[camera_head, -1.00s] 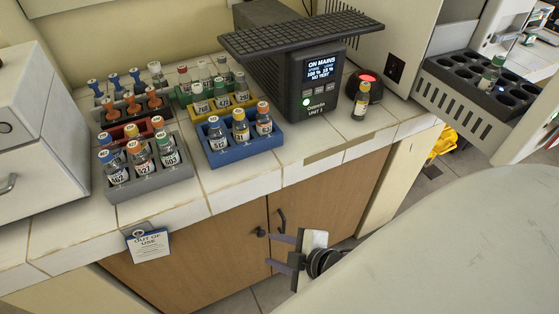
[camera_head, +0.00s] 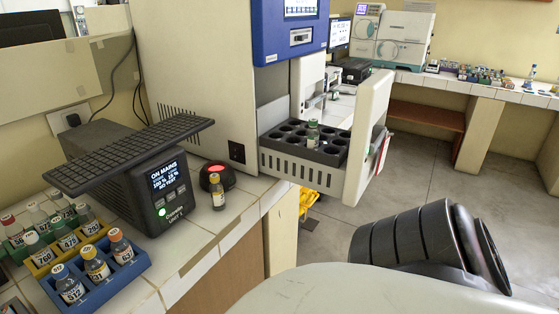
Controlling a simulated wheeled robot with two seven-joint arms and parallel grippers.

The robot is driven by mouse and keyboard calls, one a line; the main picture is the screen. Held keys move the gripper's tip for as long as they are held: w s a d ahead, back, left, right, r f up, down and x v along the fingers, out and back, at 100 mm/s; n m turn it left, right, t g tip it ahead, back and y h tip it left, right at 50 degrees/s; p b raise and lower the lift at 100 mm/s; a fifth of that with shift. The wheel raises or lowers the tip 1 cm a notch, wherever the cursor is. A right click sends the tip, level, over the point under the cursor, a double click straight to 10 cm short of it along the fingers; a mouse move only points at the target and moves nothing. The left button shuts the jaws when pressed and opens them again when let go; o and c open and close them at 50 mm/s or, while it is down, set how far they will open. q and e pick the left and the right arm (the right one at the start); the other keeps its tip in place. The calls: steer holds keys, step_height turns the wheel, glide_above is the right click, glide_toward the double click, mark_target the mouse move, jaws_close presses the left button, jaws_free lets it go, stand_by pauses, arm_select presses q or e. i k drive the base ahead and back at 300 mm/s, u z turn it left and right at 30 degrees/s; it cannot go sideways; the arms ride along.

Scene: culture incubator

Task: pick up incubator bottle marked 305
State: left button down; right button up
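No label reading 305 is legible. Neither gripper is in view; only a black part of my own arm shows at lower right.
The incubator (camera_head: 205,80) has its drawer out over the floor. A UPS box (camera_head: 170,195) and a red-lit round device (camera_head: 218,178) stand on the counter. A blue rack (camera_head: 128,272) is at the near left. Grey floor (camera_head: 420,160) is clear at right.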

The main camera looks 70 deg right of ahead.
mark_target(312, 134)
steer(key=z, duration=3.7)
steer(key=i, duration=0.45)
steer(key=u, duration=1.35)
